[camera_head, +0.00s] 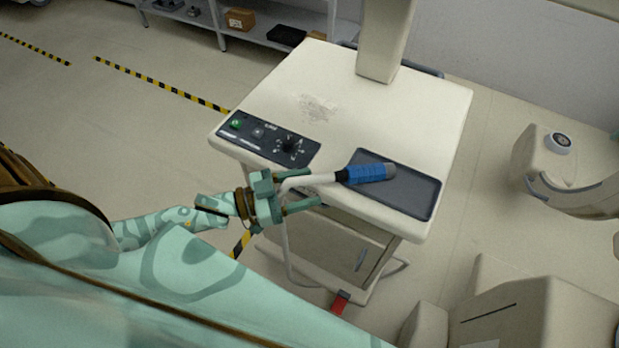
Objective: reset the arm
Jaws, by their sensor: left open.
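My left arm, in mint-green covering, comes in from the left. Its gripper (307,190) is open at the near edge of the cream cart (420,105). A probe with a blue grip (368,173) and grey tip lies on the dark pad (408,190) on the cart top. Its white tube (310,181) runs left past my fingers and bends down in front of the cart. I cannot tell whether the fingers touch the tube. My right gripper is not in view.
A black control panel (268,140) with a green button and a knob is on the cart's left side. A column (384,40) rises at its back. A beige machine (545,290) stands at lower right. A shelf (270,25) is behind. The floor at left is open.

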